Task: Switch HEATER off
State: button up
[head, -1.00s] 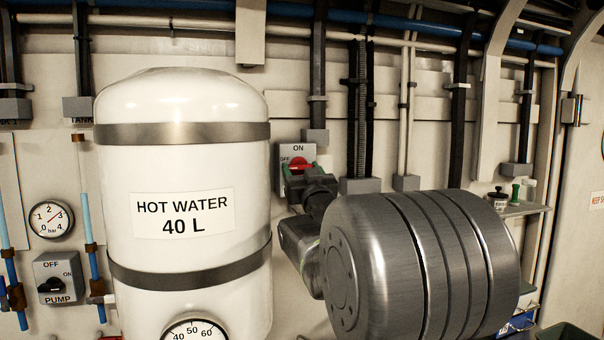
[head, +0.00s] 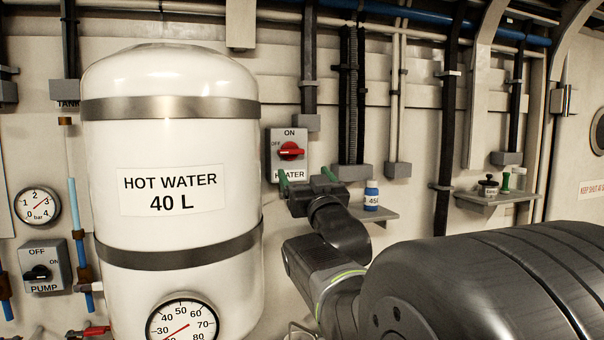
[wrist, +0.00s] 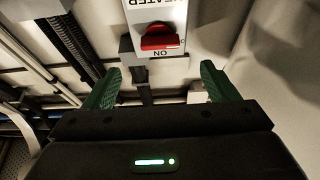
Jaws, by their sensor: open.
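The HEATER switch is a grey box (head: 273,160) with a red knob (head: 290,151) on the wall, right of the hot water tank. ON is printed above the knob and OFF to its left. The knob's bar lies about horizontal, towards the OFF side, not pointing up at ON. In the wrist view the box appears upside down, with the red knob (wrist: 160,41) lying crosswise above the word ON. My gripper (head: 305,177) is open and empty, its green fingertips below and in front of the box, apart from the knob. The fingertips also show in the wrist view (wrist: 160,70).
The white hot water tank (head: 170,239) stands close on the left. A PUMP switch (head: 40,271) is further left. A small shelf (head: 378,215) with a blue-and-white bottle (head: 371,195) is just right of my gripper. Another shelf (head: 492,199) holds small containers.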

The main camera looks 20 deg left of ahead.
aim_at(293, 154)
jog(key=v, duration=0.3)
jog(key=shift+s+d+f+b, duration=0.1)
jog(key=shift+s+d+b, duration=0.1)
jog(key=shift+s+b, duration=0.1)
jog(key=shift+w, duration=0.1)
jog(key=p+x, duration=0.4)
jog(key=x, duration=1)
jog(key=shift+p, duration=0.4)
jog(key=shift+f, duration=0.1)
jog(key=shift+f, duration=0.1)
